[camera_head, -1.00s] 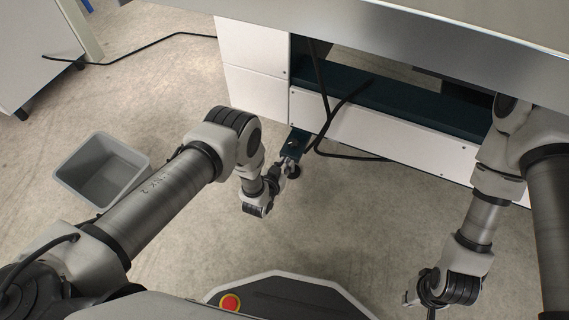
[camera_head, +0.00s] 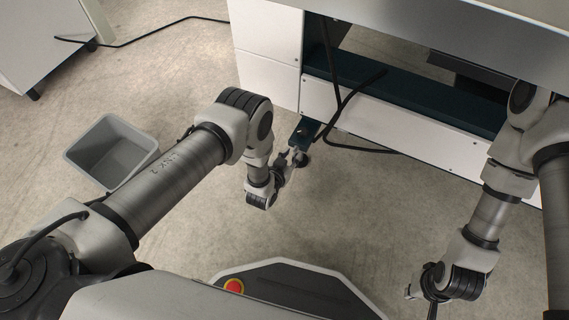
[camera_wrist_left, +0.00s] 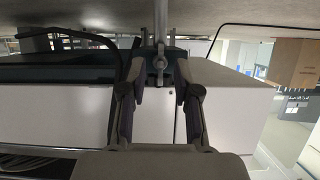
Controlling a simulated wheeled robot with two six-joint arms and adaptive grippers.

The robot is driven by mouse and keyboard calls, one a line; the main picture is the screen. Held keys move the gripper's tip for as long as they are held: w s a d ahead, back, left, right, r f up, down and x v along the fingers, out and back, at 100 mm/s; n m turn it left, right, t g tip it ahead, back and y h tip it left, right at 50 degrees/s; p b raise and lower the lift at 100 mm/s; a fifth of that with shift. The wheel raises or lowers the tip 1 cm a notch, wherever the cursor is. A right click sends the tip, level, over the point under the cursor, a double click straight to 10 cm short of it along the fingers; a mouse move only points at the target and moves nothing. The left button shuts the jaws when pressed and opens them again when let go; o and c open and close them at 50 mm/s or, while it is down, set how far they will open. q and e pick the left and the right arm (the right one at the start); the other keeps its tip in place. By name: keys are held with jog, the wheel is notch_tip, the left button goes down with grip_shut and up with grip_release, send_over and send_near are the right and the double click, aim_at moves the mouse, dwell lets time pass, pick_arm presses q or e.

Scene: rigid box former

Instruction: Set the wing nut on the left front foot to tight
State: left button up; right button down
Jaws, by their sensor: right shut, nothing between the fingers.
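The wing nut (camera_wrist_left: 160,64) shows in the left wrist view on an upright metal stud, between the fingers of my left gripper (camera_wrist_left: 160,72). The fingers are open on both sides of it, with a gap visible at each side. In the head view my left gripper (camera_head: 292,158) is at the dark bracket (camera_head: 304,130) of the left front foot; the wing nut is too small to make out there. The foot's dark pad (camera_head: 303,163) is partly hidden by the gripper. My right gripper (camera_head: 410,292) is low at the right, away from the foot, shut and empty.
The white machine body (camera_head: 268,65) with a dark green beam (camera_head: 400,93) stands behind the foot. A black cable (camera_head: 350,148) hangs down to the floor close to the bracket. A grey bin (camera_head: 112,150) stands on the floor at left. The floor in front is clear.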

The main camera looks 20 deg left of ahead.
pick_arm(q)
jog(key=v, duration=1)
